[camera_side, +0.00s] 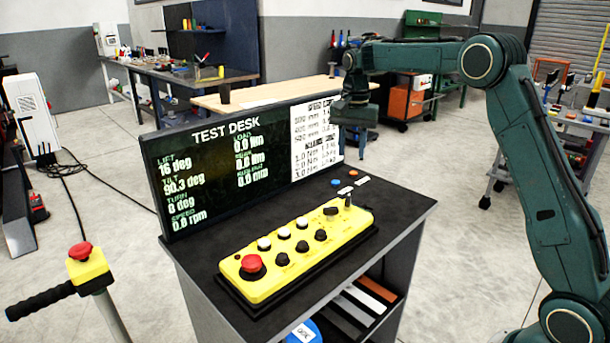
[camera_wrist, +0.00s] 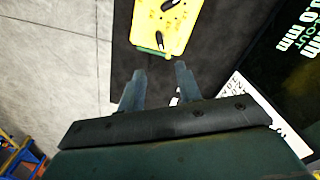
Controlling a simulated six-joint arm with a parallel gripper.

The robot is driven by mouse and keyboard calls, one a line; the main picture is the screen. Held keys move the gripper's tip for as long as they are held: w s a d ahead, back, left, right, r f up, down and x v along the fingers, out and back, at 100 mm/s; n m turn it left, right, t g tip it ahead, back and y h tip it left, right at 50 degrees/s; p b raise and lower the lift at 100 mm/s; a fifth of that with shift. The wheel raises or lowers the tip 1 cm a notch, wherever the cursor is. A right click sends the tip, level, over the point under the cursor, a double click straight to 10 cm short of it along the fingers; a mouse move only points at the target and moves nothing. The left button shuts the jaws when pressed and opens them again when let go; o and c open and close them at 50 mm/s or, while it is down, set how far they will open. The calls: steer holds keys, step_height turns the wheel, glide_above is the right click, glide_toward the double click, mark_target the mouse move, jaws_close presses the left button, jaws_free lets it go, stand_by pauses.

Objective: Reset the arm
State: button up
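My gripper (camera_side: 352,112) hangs over the back right part of the test desk, in front of the white panel beside the screen. In the wrist view its two fingers (camera_wrist: 160,72) stand apart with nothing between them, so it is open. The yellow control box (camera_side: 262,284) lies on the black desk top (camera_side: 392,208), below and apart from the gripper. Its near end also shows ahead of the fingers in the wrist view (camera_wrist: 172,38). It carries a red button (camera_side: 251,263), several white and black knobs, and a small lever.
The desk screen (camera_side: 222,160) stands upright along the back edge; part of it shows at the right of the wrist view. Workbenches (camera_side: 180,78) are behind. The desk top around the box is mostly clear.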

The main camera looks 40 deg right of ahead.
steer(key=s+a+r+n+t, duration=0.1)
steer(key=s+a+r+n, duration=0.2)
steer(key=s+a+r, duration=0.35)
steer(key=s+a+r+n+t, duration=0.2)
steer(key=s+a+r+n, duration=0.1)
steer(key=s, duration=0.6)
steer(key=s+a+f+n+t, duration=0.1)
steer(key=s+a+f+n, duration=0.1)
steer(key=s, duration=0.7)
steer(key=s+a+f+n+t, duration=0.1)
steer(key=s+a+f+n, duration=0.2)
steer(key=s, duration=0.6)
steer(key=shift+s+f+n+t, duration=0.3)
steer(key=shift+s+f+n, duration=0.1)
steer(key=shift+n, duration=0.2)
steer(key=shift+w, duration=0.1)
